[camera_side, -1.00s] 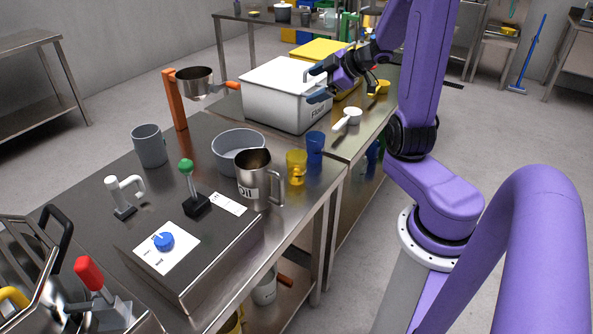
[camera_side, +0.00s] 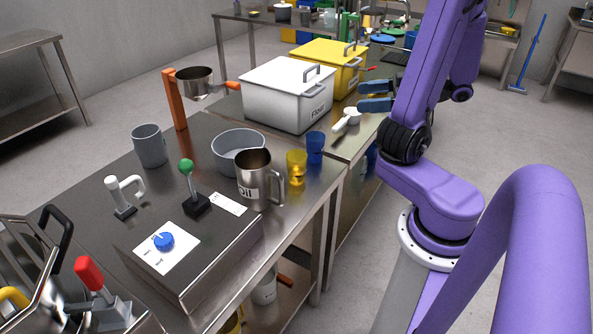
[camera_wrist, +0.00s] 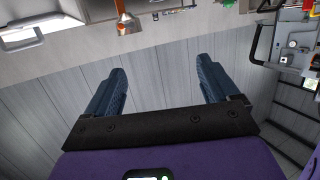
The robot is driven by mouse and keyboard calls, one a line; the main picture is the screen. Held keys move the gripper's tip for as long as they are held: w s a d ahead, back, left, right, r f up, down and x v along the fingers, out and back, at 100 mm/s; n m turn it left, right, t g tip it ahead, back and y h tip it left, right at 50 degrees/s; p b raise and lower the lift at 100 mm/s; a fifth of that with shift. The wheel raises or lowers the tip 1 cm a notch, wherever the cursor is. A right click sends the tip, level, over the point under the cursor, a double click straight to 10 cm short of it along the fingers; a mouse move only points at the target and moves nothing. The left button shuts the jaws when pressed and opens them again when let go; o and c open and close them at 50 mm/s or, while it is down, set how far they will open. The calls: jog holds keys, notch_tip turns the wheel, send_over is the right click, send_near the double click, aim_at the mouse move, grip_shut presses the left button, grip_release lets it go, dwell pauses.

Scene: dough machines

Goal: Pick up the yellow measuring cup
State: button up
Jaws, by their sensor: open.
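A small see-through yellow cup (camera_side: 297,167) stands upright on the near steel table, beside a blue cup (camera_side: 315,147). The long-handled yellow scoop seen earlier beyond the white box does not show now; my arm covers much of that area. My gripper (camera_side: 376,96) is above the far table, right of the boxes, with its two blue fingers apart and nothing between them. In the wrist view the fingers (camera_wrist: 160,80) are wide apart, with only grey boards behind them. I see no yellow cup there.
A white flour box (camera_side: 288,95) and a yellow box (camera_side: 330,68) stand left of my gripper. A white scoop (camera_side: 348,119) lies just below it. A steel oil jug (camera_side: 257,180) and a grey bowl (camera_side: 238,150) stand near the small cups.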

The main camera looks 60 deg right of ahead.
send_near(301, 170)
jog(key=s+d, duration=0.4)
jog(key=d, duration=0.1)
jog(key=x, duration=1.2)
jog(key=shift+a+f, duration=0.25)
jog(key=shift+f, duration=0.2)
jog(key=x, duration=0.4)
jog(key=shift+a+r, duration=0.2)
jog(key=shift+a, duration=0.05)
jog(key=shift+w+a+f, duration=0.1)
jog(key=shift+w+a, duration=0.1)
jog(key=shift+w, duration=0.3)
jog(key=c, duration=1.2)
